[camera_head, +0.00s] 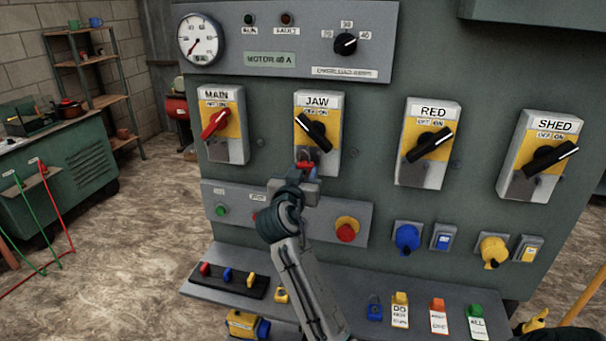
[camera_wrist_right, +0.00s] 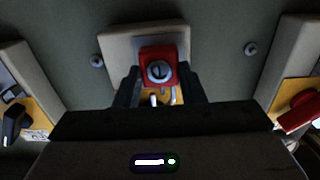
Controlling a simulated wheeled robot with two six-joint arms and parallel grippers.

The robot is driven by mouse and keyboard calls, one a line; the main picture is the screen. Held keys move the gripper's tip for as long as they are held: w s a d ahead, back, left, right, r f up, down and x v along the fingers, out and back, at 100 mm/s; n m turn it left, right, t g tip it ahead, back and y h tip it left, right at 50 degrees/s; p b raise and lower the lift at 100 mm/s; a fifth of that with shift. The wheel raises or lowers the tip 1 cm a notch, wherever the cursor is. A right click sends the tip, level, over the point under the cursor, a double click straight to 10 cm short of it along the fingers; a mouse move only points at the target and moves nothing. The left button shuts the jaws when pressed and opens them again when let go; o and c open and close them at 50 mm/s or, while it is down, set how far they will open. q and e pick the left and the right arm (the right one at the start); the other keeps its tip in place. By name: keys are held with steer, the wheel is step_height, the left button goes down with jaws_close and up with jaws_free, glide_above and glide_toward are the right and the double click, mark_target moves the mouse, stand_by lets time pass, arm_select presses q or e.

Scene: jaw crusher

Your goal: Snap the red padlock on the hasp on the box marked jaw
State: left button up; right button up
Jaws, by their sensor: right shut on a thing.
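The box marked jaw (camera_head: 334,128) is a grey and yellow switch box on the panel, with a black handle (camera_head: 314,130) whose white mark points up and left. My right gripper (camera_head: 304,176) is just below this handle, at the box's lower part, shut on the red padlock (camera_head: 305,166). In the right wrist view the red padlock (camera_wrist_right: 157,67) sits between the two dark fingers, with its round keyhole face toward the camera. Shiny metal parts show at its lower edge there. The hasp is hidden, and I cannot tell whether the shackle is through it. My left gripper is not in view.
Boxes marked main (camera_head: 237,148), red (camera_head: 408,180) and shed (camera_head: 519,187) flank the jaw box. A button strip (camera_head: 333,232) lies below. The sloping ledge (camera_head: 340,283) carries a blue padlock (camera_head: 375,308) and several tags. A green bench (camera_head: 88,163) stands at left.

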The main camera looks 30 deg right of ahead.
steer(key=shift+b+x, duration=0.35)
steer(key=shift+x, duration=0.8)
steer(key=o, duration=1.1)
steer(key=v, duration=0.9)
steer(key=shift+b, duration=0.3)
steer(key=shift+f, duration=0.1)
stand_by(0.5)
